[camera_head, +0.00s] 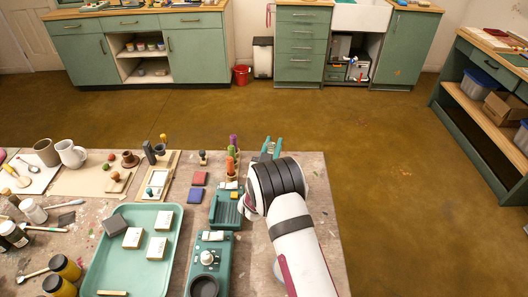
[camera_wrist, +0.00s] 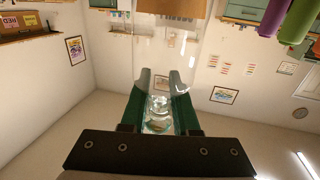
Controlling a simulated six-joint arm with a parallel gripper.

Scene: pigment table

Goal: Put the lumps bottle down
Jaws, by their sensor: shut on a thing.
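My gripper (camera_wrist: 160,88) has its two green fingers closed around a clear glass bottle (camera_wrist: 158,112), which looks to be the lumps bottle. Its contents are hard to make out. In the head view my gripper (camera_head: 271,147) is over the far right part of the table (camera_head: 318,215), and my own wrist covers most of it. The bottle cannot be made out there, so its height above the table and whether it touches anything cannot be told.
Just left of my wrist stand a rack of colored-handled tools (camera_head: 233,160) and a green box (camera_head: 226,212). A green tray (camera_head: 128,262) with several white blocks and a scale (camera_head: 209,262) are nearer. The table's right strip is mostly clear; its far edge is close.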

